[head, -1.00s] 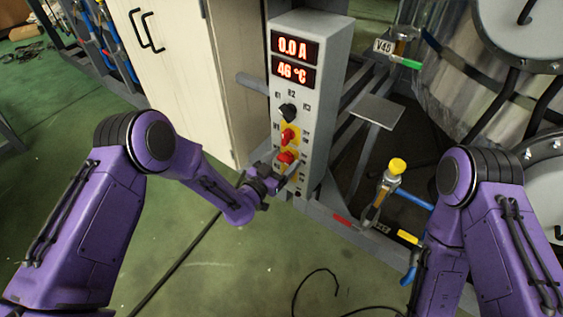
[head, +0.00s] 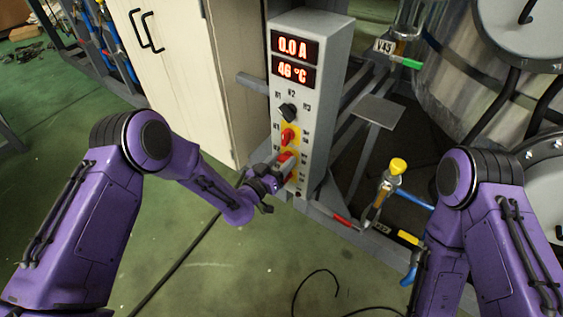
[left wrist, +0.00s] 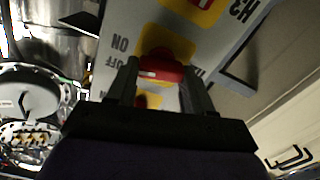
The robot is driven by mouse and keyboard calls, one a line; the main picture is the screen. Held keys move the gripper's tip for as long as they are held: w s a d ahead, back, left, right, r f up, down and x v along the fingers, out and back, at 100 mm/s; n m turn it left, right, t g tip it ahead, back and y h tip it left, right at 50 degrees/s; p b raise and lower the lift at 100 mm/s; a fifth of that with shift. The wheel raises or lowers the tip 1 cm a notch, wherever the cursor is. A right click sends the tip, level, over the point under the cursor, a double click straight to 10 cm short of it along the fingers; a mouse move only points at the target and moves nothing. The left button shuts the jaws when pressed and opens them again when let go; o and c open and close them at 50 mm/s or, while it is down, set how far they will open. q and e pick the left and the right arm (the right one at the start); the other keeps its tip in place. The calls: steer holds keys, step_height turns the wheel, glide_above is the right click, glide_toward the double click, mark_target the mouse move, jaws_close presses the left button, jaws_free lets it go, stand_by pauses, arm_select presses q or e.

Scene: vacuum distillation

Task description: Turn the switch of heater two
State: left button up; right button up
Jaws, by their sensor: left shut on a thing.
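The grey control box (head: 314,105) stands upright with red digits reading 0.0 A and 46 °C. Below them are a black selector knob (head: 288,111), an upper red switch (head: 288,136) on yellow and a lower red switch (head: 286,157) on yellow. My left gripper (head: 283,167) is at the lower red switch and partly covers it. In the left wrist view its two fingers (left wrist: 161,75) are shut on the red knob (left wrist: 163,63), beside ON and OFF marks. My right arm (head: 480,215) shows at the right, but its gripper is out of view.
A cream cabinet (head: 170,75) stands close at the left of the box. A metal frame with a small plate (head: 378,111) and a yellow-capped valve (head: 397,167) are at the right. Black cables (head: 185,262) lie on the green floor, which is mostly open in front.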

arm_select(q)
steer(key=n, duration=0.3)
steer(key=shift+a+n, duration=0.1)
steer(key=shift+n, duration=0.3)
steer(key=n+b, duration=0.1)
steer(key=n, duration=0.2)
steer(key=shift+a+f+n, duration=0.1)
steer(key=shift+f+n, duration=0.05)
steer(key=shift+n, duration=0.15)
steer(key=n, duration=0.3)
steer(key=shift+w+f+n, duration=0.1)
steer(key=shift+n, duration=0.2)
steer(key=shift+n+b, duration=0.6)
steer(key=shift+n, duration=1.4)
steer(key=o, duration=1)
steer(key=shift+o, duration=0.2)
steer(key=shift+a, duration=0.1)
steer(key=v, duration=1)
steer(key=shift+s+p, duration=0.25)
steer(key=shift+p, duration=0.2)
